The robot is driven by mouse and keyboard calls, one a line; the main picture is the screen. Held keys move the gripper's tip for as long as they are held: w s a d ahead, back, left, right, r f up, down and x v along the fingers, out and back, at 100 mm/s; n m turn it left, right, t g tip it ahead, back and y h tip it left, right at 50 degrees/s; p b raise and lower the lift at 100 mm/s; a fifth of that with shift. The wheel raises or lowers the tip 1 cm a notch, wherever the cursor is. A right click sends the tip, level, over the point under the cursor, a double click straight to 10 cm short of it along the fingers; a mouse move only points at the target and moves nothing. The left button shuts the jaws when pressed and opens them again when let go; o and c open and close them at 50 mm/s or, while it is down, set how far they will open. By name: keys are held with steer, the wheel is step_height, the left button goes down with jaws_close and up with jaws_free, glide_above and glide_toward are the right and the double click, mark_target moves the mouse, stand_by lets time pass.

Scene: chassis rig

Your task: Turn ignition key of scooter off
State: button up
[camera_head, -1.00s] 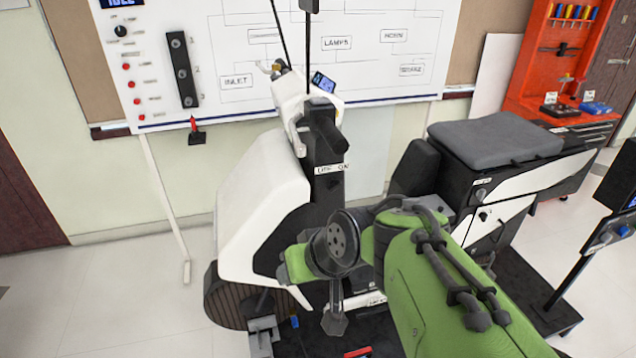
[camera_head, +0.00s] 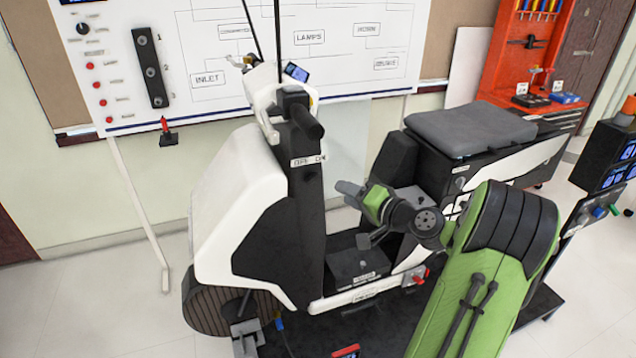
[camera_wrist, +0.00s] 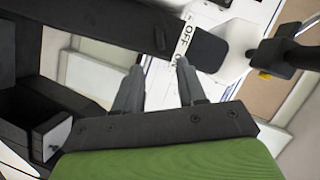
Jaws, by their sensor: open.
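The scooter (camera_head: 235,215) has a white front shield and a black steering column (camera_head: 306,215).
The black handlebar grip (camera_head: 307,122) juts out above the label. The grey seat (camera_head: 470,127) stands behind and right of my gripper. A whiteboard (camera_head: 340,50) is at the back, and an orange tool rack (camera_head: 530,60) at the back right.

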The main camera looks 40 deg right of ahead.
mark_target(314, 180)
steer(key=x, duration=1.1)
steer(key=shift+w+f, duration=0.1)
steer(key=shift+w, duration=0.05)
steer(key=shift+c, duration=0.4)
jaws_close()
